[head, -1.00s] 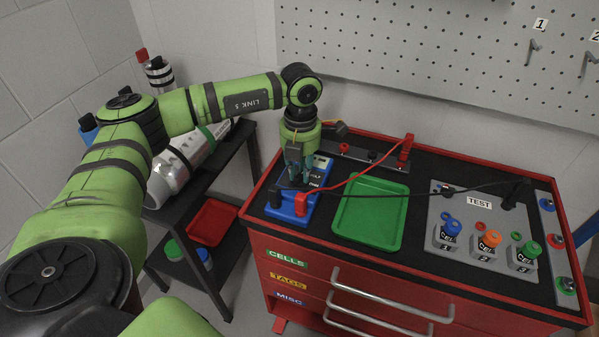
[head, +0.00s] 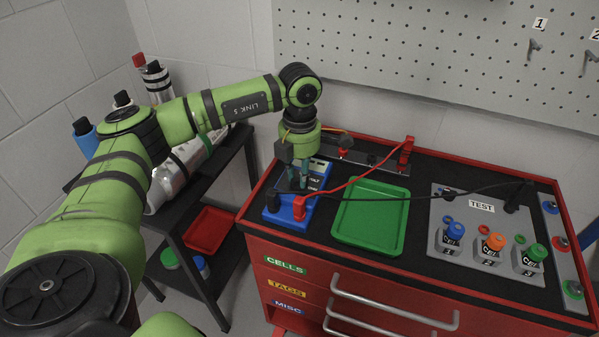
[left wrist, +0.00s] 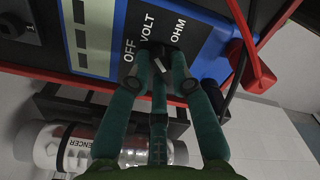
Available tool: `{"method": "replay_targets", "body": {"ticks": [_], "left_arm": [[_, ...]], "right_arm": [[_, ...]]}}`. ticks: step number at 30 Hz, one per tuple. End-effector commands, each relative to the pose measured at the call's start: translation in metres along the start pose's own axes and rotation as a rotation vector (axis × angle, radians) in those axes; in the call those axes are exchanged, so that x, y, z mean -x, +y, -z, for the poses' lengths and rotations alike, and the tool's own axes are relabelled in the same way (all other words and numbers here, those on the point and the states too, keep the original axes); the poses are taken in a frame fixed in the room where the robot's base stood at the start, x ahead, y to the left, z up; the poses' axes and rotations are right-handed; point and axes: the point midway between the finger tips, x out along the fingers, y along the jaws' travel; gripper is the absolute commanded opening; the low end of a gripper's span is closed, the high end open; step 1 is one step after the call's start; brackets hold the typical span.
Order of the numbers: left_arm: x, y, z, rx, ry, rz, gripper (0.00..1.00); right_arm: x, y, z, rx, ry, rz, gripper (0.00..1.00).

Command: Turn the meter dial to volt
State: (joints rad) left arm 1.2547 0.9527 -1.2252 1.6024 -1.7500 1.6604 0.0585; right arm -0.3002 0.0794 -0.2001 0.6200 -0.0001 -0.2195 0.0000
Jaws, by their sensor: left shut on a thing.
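The blue meter (head: 285,213) stands at the left end of the red cabinet's top. In the left wrist view the meter (left wrist: 203,42) shows a pale display and the labels OFF, VOLT and OHM. Its dark dial (left wrist: 157,56) sits below VOLT, between my fingers. A white mark shows there, but I cannot tell which label it points to. My left gripper (head: 299,182) reaches down onto the meter; in the wrist view its green fingers (left wrist: 160,78) are shut around the dial, hiding part of it. My right gripper is not in view.
Red and black leads run from the meter's front plugs (head: 299,207) rightward to a red probe (head: 405,150) and a black probe (head: 514,196). A green tray (head: 371,215) lies right of the meter. The grey test panel (head: 480,215) holds several cells. A pegboard (head: 430,50) stands behind.

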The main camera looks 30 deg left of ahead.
Motion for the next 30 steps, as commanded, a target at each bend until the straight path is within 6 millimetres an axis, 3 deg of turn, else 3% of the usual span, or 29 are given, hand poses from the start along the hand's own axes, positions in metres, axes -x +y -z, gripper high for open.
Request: {"method": "replay_targets", "body": {"ticks": [5, 6, 7, 20, 30], "left_arm": [[0.001, 0.0, -0.001, 0.001, -0.003, 0.0, 0.0], [0.001, 0.0, -0.001, 0.001, -0.003, 0.0, 0.38], [0.001, 0.0, -0.001, 0.001, -0.003, 0.0, 0.46], [0.008, 0.0, -0.001, 0.002, -0.003, 0.0, 0.46], [0.074, 0.0, -0.001, 0.002, -0.007, -0.002, 0.46]], "right_arm": [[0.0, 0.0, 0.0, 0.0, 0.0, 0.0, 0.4], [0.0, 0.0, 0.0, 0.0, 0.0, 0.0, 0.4], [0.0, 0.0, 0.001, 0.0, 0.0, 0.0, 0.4], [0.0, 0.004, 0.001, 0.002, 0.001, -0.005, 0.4], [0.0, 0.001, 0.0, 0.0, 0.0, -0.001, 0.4]]}}
